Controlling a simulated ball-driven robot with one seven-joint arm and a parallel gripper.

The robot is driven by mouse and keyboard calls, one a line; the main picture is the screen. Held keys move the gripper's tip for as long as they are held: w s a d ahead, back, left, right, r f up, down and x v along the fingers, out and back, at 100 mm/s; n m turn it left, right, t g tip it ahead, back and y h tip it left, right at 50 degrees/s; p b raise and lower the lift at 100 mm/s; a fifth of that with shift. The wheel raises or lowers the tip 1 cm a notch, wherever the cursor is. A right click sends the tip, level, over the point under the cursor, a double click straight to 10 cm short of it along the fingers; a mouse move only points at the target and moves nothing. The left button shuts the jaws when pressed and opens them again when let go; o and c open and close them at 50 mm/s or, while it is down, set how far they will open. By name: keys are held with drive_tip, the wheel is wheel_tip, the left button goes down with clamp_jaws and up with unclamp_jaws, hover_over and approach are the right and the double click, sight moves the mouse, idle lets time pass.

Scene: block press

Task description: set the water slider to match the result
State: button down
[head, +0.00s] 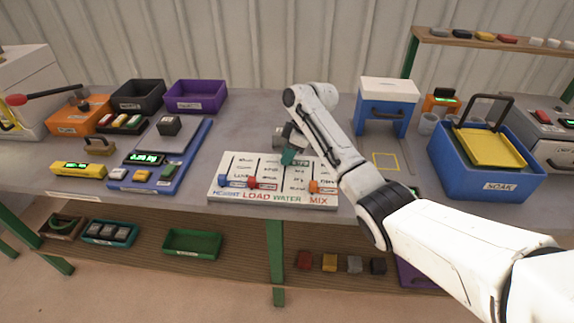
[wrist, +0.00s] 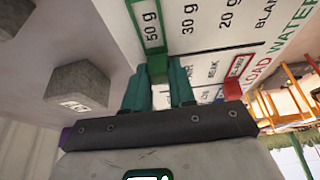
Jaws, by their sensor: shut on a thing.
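The white slider board (head: 215,193) lies at the table's front edge, with columns marked HEIGHT, LOAD, WATER and MIX. My gripper (head: 289,156) is over the upper part of the WATER column. In the wrist view my gripper (wrist: 157,85) is shut on the green water slider knob (wrist: 157,68), one teal finger on each side. A green frame (wrist: 151,46) by the knob surrounds the "50 g" label. "30 g", "20 g" and "BLANK" follow along that column. The red load knob (head: 252,181) sits low in its column, as do the blue height knob (head: 223,181) and orange mix knob (head: 314,187).
A blue scale station (head: 185,165) with a lit green display (head: 145,158) stands left of the board; its digits are too small to read surely. A grey block (head: 170,126) rests on it. A blue stand (head: 385,110) and blue SOAK bin (head: 490,180) stand right.

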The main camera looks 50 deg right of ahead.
drive_tip(key=shift+w+d+r, duration=0.1)
drive_tip(key=c, duration=0.9)
unclamp_jaws()
drive_tip(key=shift+d, duration=0.1)
drive_tip(key=v, duration=1)
drive_tip(key=shift+d+r+b, duration=0.1)
drive_tip(key=shift+r+b, duration=0.2)
drive_tip(key=shift+b, duration=0.05)
